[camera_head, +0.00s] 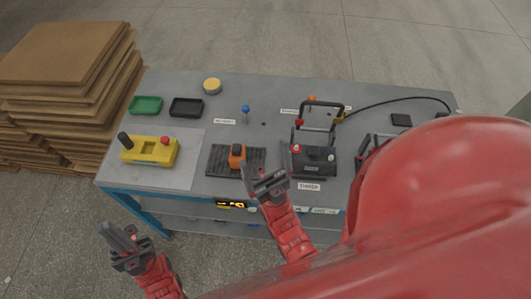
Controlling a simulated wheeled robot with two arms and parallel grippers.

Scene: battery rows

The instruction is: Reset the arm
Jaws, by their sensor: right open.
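My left gripper (116,236) is at the lower left, over the floor in front of the table. Nothing shows in it, and I cannot tell whether its fingers are apart. My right gripper (253,174) is open and looks empty. In the picture it overlaps the front part of the table (237,90), just right of an orange block (237,156) on a dark ribbed mat (216,160). I cannot tell how high it is above the table.
A yellow box (149,150) with a black knob stands at the left. Green (146,105) and black (186,107) trays lie behind it. A dark device with a handle (313,160) stands right of my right gripper. My red arm hides the right side. Stacked brown boards (60,55) stand left.

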